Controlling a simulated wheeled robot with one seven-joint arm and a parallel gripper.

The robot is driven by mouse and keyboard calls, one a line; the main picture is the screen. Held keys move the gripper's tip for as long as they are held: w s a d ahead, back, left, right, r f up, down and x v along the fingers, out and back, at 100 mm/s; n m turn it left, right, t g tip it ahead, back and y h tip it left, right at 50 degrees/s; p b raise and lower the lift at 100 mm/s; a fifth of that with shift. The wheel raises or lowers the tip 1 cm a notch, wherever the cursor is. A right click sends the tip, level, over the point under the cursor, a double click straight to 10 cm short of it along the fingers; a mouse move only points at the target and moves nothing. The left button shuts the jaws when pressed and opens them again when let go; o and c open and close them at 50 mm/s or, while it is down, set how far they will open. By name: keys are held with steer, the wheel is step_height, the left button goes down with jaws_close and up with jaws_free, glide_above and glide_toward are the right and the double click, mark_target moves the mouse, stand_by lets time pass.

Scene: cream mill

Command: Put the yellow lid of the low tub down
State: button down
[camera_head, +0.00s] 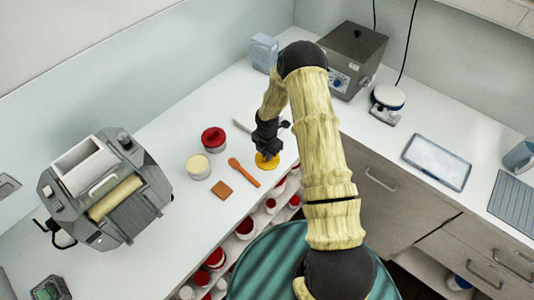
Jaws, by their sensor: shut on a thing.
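The yellow lid (266,161) is under my gripper (266,148), over the white counter near its front edge. My gripper points down and is shut on the lid. I cannot tell whether the lid touches the counter or hangs just above it. A low tub with cream-coloured contents (198,166) stands open to the left of the lid. Another tub with a red lid (214,139) stands behind it. My fingertips are small and partly hidden by the wrist.
An orange spatula (243,172) and a brown square (222,190) lie left of the lid. A pale tool (242,126) lies behind it. A grey roller mill (107,190) stands at the left. Shelves with red-lidded jars (245,226) lie below the front edge.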

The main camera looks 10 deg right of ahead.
steer(key=c, duration=1.5)
jaws_free()
steer(key=shift+c, duration=0.2)
step_height(320, 180, up, 12)
steer(key=b, duration=0.4)
steer(key=shift+r, duration=0.1)
steer(key=shift+r, duration=0.1)
steer(key=s+r+m+t, duration=0.1)
steer(key=s+r+m, duration=0.6)
steer(key=s+m, duration=0.3)
steer(key=s+r+m+t, duration=0.1)
steer(key=s+r+m, duration=0.6)
steer(key=m, duration=0.8)
steer(key=s, duration=0.3)
steer(key=shift+s+t, duration=0.3)
